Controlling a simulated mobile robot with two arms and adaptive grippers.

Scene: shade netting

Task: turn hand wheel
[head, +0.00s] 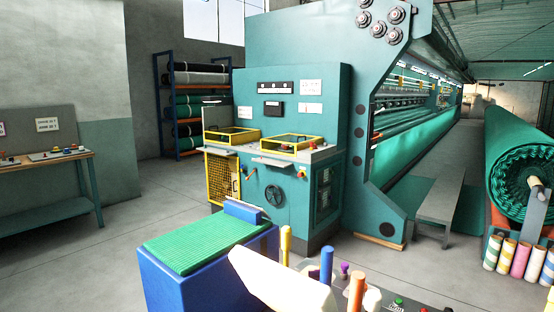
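The hand wheel (273,195) is a dark, spoked wheel on the front panel of the teal machine (295,90), below its sloped control shelf. It is small and distant in the head view, and its rim shows whole. Neither of my grippers shows in the head view, and nothing is seen touching the wheel.
A blue box with a green ribbed top (205,245) stands in the foreground, left of a pale slanted piece (282,282) and colored posts. A workbench (48,158) is at left. A grey bench (445,185) and green roll (520,165) are at right. Floor at left is clear.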

